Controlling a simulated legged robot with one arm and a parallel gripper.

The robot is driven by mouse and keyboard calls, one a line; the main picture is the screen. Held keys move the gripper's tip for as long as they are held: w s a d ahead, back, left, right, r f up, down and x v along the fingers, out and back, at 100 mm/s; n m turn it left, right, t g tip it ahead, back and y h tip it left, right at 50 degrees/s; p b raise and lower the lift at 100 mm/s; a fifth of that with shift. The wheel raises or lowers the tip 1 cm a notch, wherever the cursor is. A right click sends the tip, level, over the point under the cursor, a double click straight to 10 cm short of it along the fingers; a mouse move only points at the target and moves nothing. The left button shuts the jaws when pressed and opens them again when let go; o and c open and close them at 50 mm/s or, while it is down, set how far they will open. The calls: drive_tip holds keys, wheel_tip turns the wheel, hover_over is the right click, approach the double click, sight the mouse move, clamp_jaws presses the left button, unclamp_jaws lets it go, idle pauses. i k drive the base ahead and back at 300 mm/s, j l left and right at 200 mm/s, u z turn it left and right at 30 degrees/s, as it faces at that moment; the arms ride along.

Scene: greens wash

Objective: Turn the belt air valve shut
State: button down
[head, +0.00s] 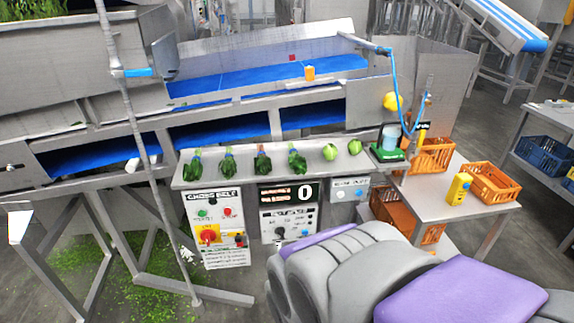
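A thin grey pipe (127,115) rises in front of the belt machine at the left. A blue lever (138,72) sits on it near the top and points right, across the pipe. No label shows on either, so I cannot tell which is the belt air valve. My gripper is not in view; only grey and purple parts of my own body show at the bottom right.
A ledge (270,172) holds several green bunches and two round green heads. Below hang the cross belt panel (216,225) and a counter panel (288,212) reading 0. A side table (455,188) holds orange crates (491,184) and a yellow device (459,188). Green scraps litter the floor at left.

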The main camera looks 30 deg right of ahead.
sight(422, 135)
drive_tip(key=l+z, duration=0.1)
drive_tip(key=z, duration=0.3)
drive_tip(key=l+z, duration=0.1)
drive_tip(key=z, duration=0.3)
drive_tip(key=l+z, duration=0.1)
drive_tip(key=z, duration=0.7)
drive_tip(key=i+l+u, duration=0.25)
drive_tip(key=i+l, duration=0.2)
drive_tip(key=l, duration=0.2)
drive_tip(key=i+l+u, duration=0.15)
drive_tip(key=l, duration=0.2)
